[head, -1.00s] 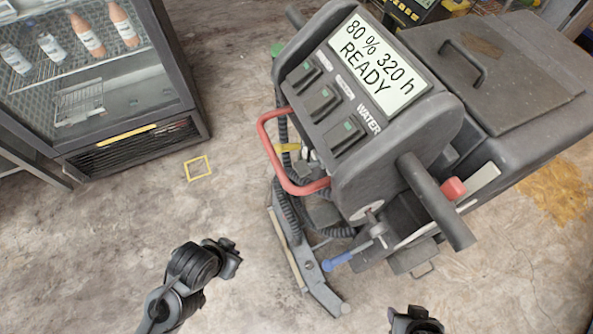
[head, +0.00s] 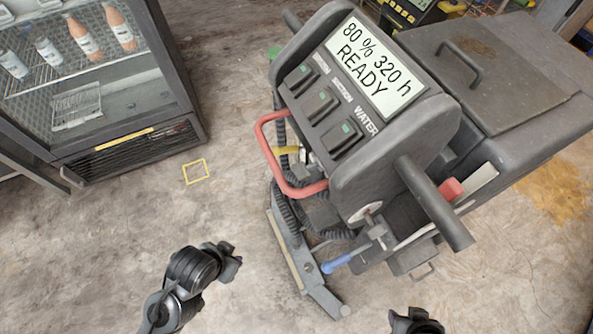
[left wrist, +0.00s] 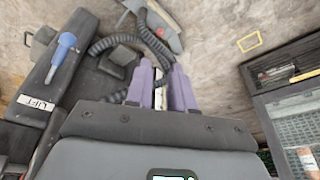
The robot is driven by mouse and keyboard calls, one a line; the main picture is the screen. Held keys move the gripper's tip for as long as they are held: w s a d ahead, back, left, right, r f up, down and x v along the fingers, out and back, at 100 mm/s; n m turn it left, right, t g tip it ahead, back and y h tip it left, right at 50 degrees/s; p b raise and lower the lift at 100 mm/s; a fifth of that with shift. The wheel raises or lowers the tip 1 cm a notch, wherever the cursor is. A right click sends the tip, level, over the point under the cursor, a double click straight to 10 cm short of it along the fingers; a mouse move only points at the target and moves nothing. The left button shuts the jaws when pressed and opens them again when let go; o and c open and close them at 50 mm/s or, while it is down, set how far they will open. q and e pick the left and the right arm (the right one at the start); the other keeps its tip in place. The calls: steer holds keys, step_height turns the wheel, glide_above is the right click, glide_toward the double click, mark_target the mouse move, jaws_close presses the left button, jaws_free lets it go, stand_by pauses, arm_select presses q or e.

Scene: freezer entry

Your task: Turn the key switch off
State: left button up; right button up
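The key switch (head: 365,212) is a round pale metal plate on the lower side of the grey floor machine's console (head: 400,150) in the head view. A grey key-like piece hangs just below it; its exact turn is too small to read. I cannot make out the switch in the left wrist view. My left gripper (head: 235,261) is left of the switch, well apart from it. In the left wrist view its two purple fingers (left wrist: 161,85) stand slightly parted, with a pale strip visible between them. My right gripper (head: 415,322) shows only partly at the bottom edge, below the switch.
The console display (head: 378,65) reads "80 % 320 h READY". A red loop handle (head: 266,150), a dark grip bar (head: 435,202) and a blue lever (head: 336,264) stick out around the switch. A glass-door fridge (head: 130,140) stands at left.

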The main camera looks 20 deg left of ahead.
arm_select(q)
steer(key=shift+o, duration=1)
steer(key=w+d+r+m+t+h, duration=0.2)
steer(key=w+m+t, duration=0.4)
steer(key=w, duration=0.3)
steer(key=shift+d+m, duration=0.5)
steer(key=shift+d, duration=0.2)
steer(key=m+t+h+p, duration=0.3)
steer(key=m+h+p, duration=0.6)
steer(key=m, duration=0.9)
glide_toward(301, 170)
steer(key=w+d+b, duration=0.1)
steer(key=w+d, duration=0.1)
steer(key=w+d+f+h+b, duration=0.1)
steer(key=w+d+b, duration=0.1)
steer(key=w, duration=0.1)
steer(key=w+d+h+b, duration=0.1)
steer(key=w+d, duration=0.1)
steer(key=shift+w+d+f+b, duration=0.2)
steer(key=shift+d+f+b, duration=0.05)
steer(key=shift+d+b, duration=0.05)
steer(key=shift+c, duration=0.3)
jaws_close()
